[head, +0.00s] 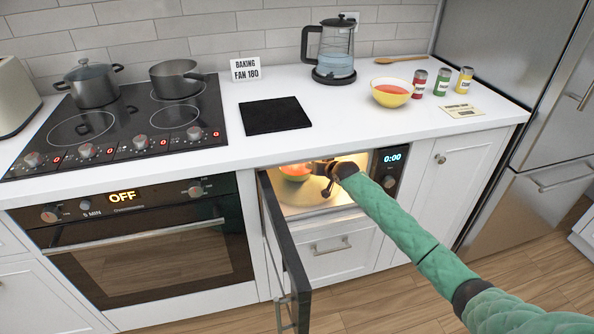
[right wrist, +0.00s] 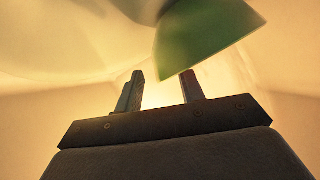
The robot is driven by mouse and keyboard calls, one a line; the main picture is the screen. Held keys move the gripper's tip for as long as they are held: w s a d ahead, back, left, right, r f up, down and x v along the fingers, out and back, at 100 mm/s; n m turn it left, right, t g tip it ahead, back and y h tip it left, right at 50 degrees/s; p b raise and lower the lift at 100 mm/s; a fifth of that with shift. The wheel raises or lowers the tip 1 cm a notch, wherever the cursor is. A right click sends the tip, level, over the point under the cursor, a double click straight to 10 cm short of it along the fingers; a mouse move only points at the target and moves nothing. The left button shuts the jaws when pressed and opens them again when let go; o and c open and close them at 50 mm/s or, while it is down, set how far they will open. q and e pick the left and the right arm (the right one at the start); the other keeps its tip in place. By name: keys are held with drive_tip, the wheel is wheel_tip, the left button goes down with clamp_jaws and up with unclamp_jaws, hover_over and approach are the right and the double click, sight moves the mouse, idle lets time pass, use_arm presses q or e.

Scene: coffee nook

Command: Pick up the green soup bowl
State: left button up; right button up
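The green soup bowl (head: 294,173) is inside the open, lit microwave, with orange-red soup showing in it. Its green underside shows in the right wrist view (right wrist: 204,38), at the top and a little right of centre. My right gripper (head: 323,183) is inside the microwave opening, to the right of the bowl. In the right wrist view its two fingers (right wrist: 162,88) are apart with nothing between them, and the bowl is beyond the fingertips. My left gripper is not in view.
The dark microwave door (head: 287,258) hangs open at the left of the opening. On the counter above are a yellow bowl (head: 391,98) of soup, several small cans, a kettle (head: 334,55) and a black mat (head: 275,116). A cooktop with two pots is at left.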

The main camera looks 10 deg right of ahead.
drive_tip(key=shift+x, duration=1.25)
drive_tip(key=shift+s, duration=0.1)
clamp_jaws()
